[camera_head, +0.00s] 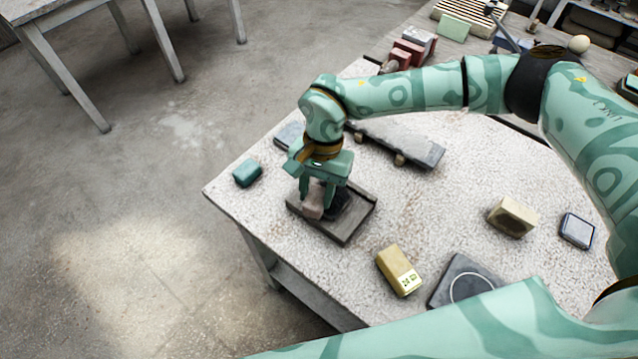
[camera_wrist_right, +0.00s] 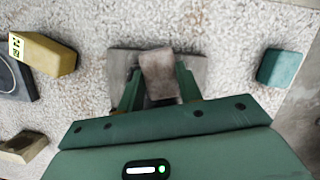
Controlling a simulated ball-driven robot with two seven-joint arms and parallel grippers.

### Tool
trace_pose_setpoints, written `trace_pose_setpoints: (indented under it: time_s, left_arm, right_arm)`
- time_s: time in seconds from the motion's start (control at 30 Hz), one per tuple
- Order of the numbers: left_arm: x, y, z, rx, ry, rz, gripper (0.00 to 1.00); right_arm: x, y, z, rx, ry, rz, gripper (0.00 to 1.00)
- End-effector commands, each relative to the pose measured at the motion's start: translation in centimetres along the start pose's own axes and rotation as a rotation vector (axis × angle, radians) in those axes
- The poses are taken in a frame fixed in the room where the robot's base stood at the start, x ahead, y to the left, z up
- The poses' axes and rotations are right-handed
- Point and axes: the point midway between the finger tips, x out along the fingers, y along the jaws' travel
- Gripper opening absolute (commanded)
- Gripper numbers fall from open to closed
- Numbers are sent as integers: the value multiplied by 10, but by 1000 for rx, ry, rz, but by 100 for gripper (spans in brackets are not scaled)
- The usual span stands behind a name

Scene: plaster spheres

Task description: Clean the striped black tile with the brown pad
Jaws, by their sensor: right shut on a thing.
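My right gripper (camera_head: 318,190) reaches down over a dark grey, flat tile (camera_head: 350,228) near the left edge of the table. It is shut on a brown pad (camera_head: 313,205), which is low over the tile and seems to touch it. A black patch shows on the tile beside the pad; I cannot make out stripes. In the right wrist view the pad (camera_wrist_right: 158,75) sits between the green fingers (camera_wrist_right: 158,92), with the tile (camera_wrist_right: 199,68) beneath it. The gripper and pad hide part of the tile. My left gripper is out of view.
A teal block (camera_head: 247,172) lies left of the tile. A yellow block (camera_head: 395,265), a dark tile with a white ring (camera_head: 447,290), a tan block (camera_head: 512,217) and a blue-edged piece (camera_head: 577,230) lie right. A long grey slab (camera_head: 400,141) lies behind.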

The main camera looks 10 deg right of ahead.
Motion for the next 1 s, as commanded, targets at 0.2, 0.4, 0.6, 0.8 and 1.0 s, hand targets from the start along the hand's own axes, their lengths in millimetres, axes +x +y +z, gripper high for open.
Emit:
trace_pose_setpoints:
  time_s: [0.2, 0.4, 0.6, 0.8, 1.0]
  left_arm:
    - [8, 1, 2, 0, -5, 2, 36]
    - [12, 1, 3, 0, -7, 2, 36]
    - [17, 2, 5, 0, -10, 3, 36]
    - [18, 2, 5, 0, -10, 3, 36]
    - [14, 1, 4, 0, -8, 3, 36]
  right_arm:
    - [-1, 1, -15, 5, -1, 4, 10]
    - [-4, 1, -22, 4, 1, 3, 10]
    - [-9, 1, -34, 4, 0, 3, 10]
    - [-9, 1, -34, 2, -1, 2, 10]
    - [-9, 1, -29, 1, -1, 3, 10]
